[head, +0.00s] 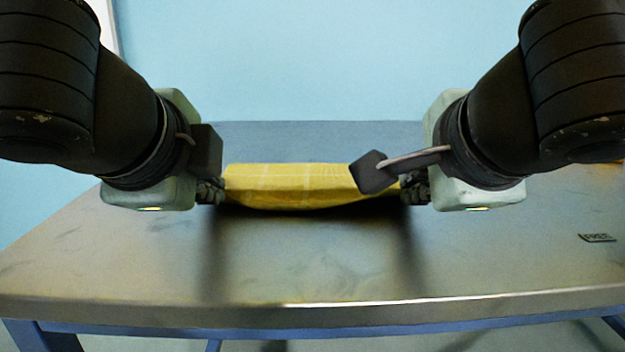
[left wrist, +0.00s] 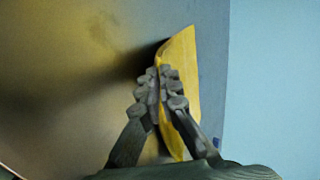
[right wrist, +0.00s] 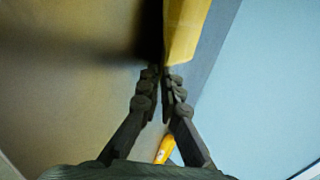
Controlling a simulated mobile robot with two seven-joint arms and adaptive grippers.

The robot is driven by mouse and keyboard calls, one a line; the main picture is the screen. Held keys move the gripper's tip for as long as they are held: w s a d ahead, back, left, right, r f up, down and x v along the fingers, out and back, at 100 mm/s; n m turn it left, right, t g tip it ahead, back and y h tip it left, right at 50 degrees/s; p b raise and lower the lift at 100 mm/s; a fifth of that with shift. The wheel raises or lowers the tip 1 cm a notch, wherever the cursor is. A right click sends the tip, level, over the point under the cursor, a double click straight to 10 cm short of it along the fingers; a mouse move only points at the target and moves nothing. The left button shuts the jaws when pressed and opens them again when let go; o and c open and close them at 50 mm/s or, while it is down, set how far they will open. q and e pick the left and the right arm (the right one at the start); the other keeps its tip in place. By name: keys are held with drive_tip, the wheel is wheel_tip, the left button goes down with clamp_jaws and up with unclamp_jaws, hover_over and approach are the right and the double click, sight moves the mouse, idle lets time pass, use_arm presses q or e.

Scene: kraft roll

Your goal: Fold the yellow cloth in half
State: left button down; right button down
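The yellow cloth (head: 290,185) is stretched between my two grippers, its front edge raised off the table and sagging slightly in the middle. My left gripper (head: 217,190) is at the cloth's left end; in the left wrist view its fingers (left wrist: 166,88) are closed with the cloth (left wrist: 182,62) between them. My right gripper (head: 408,188) is at the right end; in the right wrist view its fingers (right wrist: 162,80) are closed at the cloth's edge (right wrist: 184,32).
The metal table (head: 310,270) is bare in front of the cloth, with dark shadows below the grippers. An orange-yellow object (right wrist: 165,150) shows beyond the right fingers. A light blue wall (head: 310,60) stands behind the table.

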use_arm(q)
drive_tip(key=c, duration=1.4)
unclamp_jaws()
drive_tip(key=shift+c, duration=0.2)
use_arm(e)
drive_tip(key=c, duration=1.4)
unclamp_jaws()
drive_tip(key=shift+c, duration=0.2)
use_arm(q)
drive_tip(key=shift+s+r, duration=0.1)
use_arm(e)
drive_tip(key=shift+s+r, duration=0.1)
